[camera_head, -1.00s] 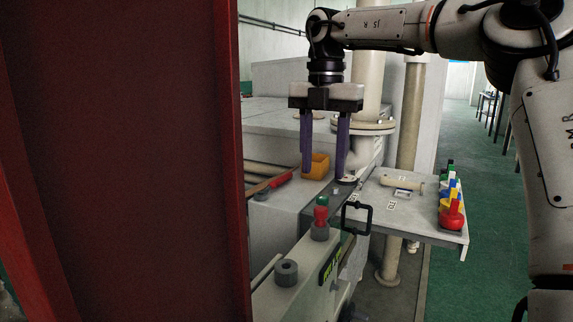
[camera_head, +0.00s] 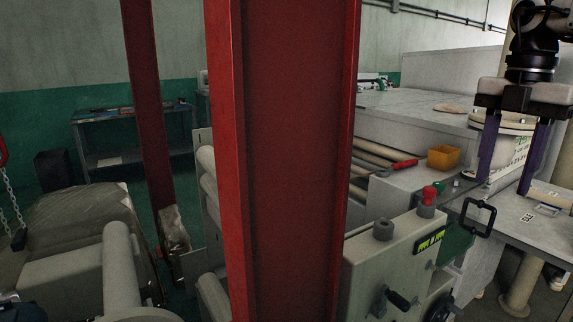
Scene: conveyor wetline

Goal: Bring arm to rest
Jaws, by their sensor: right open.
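My right gripper (camera_head: 503,188) hangs at the right edge of the head view, pointing down. Its two purple fingers are apart, with nothing between them. It shows in front of the side table and the machine housing, and I see no contact with either. The arm above it is mostly cut off by the picture's edge. My left gripper is not in view.
A red steel post (camera_head: 290,160) stands close in front, hiding part of the line. The machine end (camera_head: 395,265) carries a red-topped knob (camera_head: 429,194) and a black handle (camera_head: 480,217). An orange bin (camera_head: 444,158) sits behind. A side table (camera_head: 545,230) stands right.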

